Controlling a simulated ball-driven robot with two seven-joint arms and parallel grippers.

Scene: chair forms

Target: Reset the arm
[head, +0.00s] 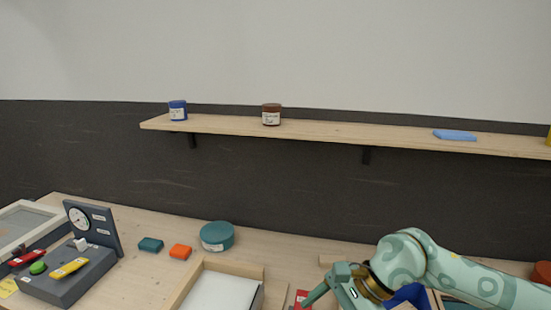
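My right arm, pale green with darker patterns, comes in from the right edge at the bottom of the head view. Its gripper (312,298) points down and left, low over the bench near a red item (301,297). The fingertips run close to the bottom edge, and I cannot tell whether they are apart. A dark blue thing (408,296) shows just below the wrist, partly hidden by it; whether it is held is unclear. My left gripper does not show.
A wooden bench (140,222) carries a teal round tin (217,236), a teal block (150,244), an orange block (180,251), a wooden-framed tray (256,271) and a grey device with a dial (92,226). A wall shelf (340,131) holds two jars and a blue item.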

